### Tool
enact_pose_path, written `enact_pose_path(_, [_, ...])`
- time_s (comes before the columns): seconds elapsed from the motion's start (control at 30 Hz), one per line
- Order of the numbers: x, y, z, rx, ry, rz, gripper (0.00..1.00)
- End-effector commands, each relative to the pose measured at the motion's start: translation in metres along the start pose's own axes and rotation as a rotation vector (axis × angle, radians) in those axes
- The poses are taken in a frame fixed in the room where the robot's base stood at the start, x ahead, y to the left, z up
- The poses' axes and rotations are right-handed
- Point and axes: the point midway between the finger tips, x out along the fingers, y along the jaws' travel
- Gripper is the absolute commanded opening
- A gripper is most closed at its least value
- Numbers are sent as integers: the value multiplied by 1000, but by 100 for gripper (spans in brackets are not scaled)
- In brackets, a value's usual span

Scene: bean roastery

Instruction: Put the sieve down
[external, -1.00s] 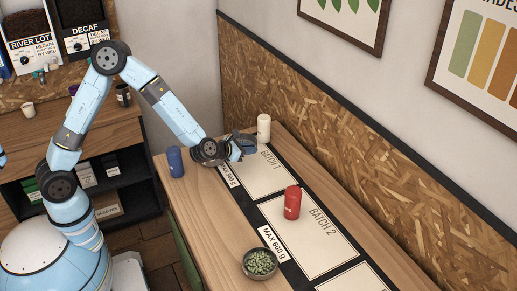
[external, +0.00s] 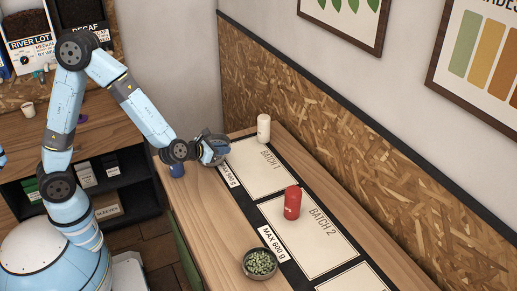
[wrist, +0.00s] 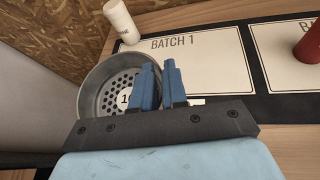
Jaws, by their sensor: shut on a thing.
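The sieve (wrist: 108,100) is a round grey metal pan with a perforated floor and a label that is partly hidden, starting "1". It shows at the left of the wrist view, behind the blue fingers. My gripper (wrist: 159,66) is shut on the sieve's rim at its right side. In the external view my gripper (external: 214,150) is at the far left end of the table, beside the BATCH 1 card (external: 258,168). There the sieve is mostly hidden by the gripper, and I cannot tell its height above the table.
A white canister (external: 264,128) stands behind the BATCH 1 card. A blue canister (external: 177,171) is partly hidden under my arm. A red canister (external: 292,203) stands on the BATCH 2 card (external: 325,239). A bowl of green beans (external: 260,264) is near the front. BATCH 1 looks bare.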

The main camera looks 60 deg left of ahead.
Motion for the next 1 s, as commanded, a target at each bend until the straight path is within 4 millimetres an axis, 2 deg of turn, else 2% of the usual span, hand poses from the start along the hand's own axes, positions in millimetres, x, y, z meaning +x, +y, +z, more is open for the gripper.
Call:
enact_pose_path(0.3, [-40, -17, -15, -65, 24, 105, 0])
enact_pose_path(0.7, [-92, -24, -33, -145, 52, 241, 0])
enact_pose_path(0.9, [-106, -23, -38, -166, 60, 279, 0])
enact_pose_path(1.0, [-107, -24, -40, -170, 62, 288, 0])
